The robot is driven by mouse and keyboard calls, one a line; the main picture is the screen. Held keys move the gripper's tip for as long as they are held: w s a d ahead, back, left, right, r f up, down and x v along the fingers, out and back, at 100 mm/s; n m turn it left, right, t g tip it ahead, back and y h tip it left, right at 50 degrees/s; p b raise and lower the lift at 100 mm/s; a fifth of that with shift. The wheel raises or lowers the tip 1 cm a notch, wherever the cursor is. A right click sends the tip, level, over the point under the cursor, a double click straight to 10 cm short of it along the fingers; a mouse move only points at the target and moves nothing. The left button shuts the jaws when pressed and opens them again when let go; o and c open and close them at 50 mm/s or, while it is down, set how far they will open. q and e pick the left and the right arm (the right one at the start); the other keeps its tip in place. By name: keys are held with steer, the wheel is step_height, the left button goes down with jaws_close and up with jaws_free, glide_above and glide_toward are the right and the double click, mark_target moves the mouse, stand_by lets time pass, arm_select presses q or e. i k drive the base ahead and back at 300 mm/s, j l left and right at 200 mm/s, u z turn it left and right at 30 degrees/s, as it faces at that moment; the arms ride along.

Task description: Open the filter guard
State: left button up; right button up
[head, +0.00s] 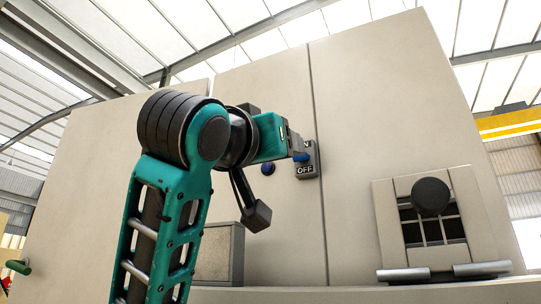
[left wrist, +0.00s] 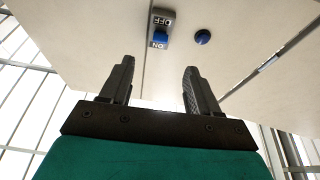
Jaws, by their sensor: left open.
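A pale square guard (head: 386,205) with a dark round knob (head: 430,196) and a dark barred opening is on the right of the cabinet in the head view; it looks shut. Two silver cylinders (head: 404,274) lie along its lower edge. My left gripper (head: 293,142) is left of the guard, in front of a switch marked ON and OFF (head: 306,171). In the left wrist view its fingers (left wrist: 155,75) are apart with nothing between them. The switch (left wrist: 163,20) with its blue lever (left wrist: 160,37) at the ON end lies beyond the fingertips. My right gripper is not in view.
A blue round button (head: 268,169) is left of the switch; it also shows in the left wrist view (left wrist: 202,37). A grey box (head: 213,252) stands low behind my arm. A ledge (head: 440,293) runs below the guard. The panel between switch and guard is clear.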

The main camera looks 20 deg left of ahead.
mark_target(428, 192)
steer(key=k, duration=1)
